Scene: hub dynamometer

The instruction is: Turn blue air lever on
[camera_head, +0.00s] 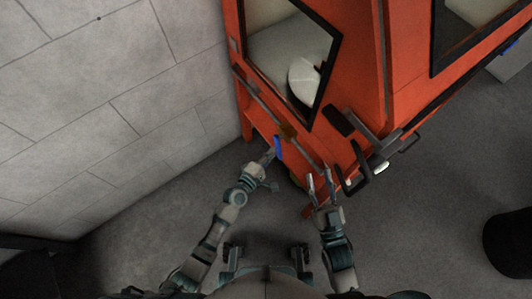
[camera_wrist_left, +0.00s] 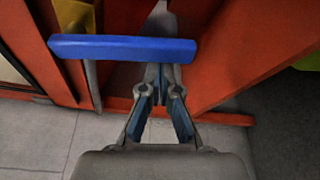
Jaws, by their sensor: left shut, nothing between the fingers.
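The blue air lever (camera_head: 278,147) is on the lower front of the orange machine, at the end of my left arm. In the left wrist view the blue lever (camera_wrist_left: 120,48) lies almost level across the picture. My left gripper (camera_head: 270,157) is right beside it. In the wrist view its fingers (camera_wrist_left: 161,72) are shut with nothing between them, and the lever's right part crosses in front of their tips. I cannot tell whether they touch. My right gripper (camera_head: 320,183) is open and empty, near the machine's lower front edge.
The orange machine (camera_head: 355,60) fills the upper right, with a framed window and a black handle bracket (camera_head: 362,165) on its side. A grey block wall (camera_head: 100,90) stands at the left. A black cylinder (camera_head: 510,245) stands at the far right. Grey floor between is clear.

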